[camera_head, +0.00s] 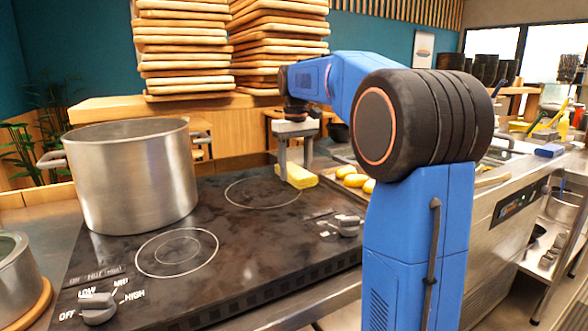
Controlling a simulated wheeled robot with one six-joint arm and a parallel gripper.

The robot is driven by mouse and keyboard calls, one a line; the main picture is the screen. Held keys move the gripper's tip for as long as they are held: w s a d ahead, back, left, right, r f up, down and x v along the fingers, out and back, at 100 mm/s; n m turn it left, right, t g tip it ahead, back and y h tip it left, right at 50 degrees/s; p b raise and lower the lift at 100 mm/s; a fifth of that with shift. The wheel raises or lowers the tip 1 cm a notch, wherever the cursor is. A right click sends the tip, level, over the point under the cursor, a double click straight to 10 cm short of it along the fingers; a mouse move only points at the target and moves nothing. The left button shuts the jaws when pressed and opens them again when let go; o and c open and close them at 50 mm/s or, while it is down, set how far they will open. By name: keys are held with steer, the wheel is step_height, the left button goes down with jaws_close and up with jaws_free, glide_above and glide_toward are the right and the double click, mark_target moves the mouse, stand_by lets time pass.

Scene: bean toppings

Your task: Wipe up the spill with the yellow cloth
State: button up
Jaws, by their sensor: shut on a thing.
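My gripper (294,165) points down over the back right of the black stovetop (215,270). It is shut on the yellow cloth (300,175), a small folded block at its fingertips. The cloth is at or just above the stove surface near the back right burner ring; I cannot tell if it touches. Dull brownish smears (180,250) show on the stovetop, around the front burner ring and towards the back. I cannot tell which of them is the spill.
A large steel pot (135,180) stands on the stove's back left. Another pot (15,280) is at the left edge. Knobs (97,308) line the stove's front. Yellow items (355,180) lie right of the cloth. Stacked boards (185,50) stand behind. The front middle of the stovetop is clear.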

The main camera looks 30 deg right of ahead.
steer(key=shift+a, duration=2)
steer(key=shift+r, duration=0.1)
step_height(320, 180, up, 8)
stand_by(0.4)
stand_by(0.7)
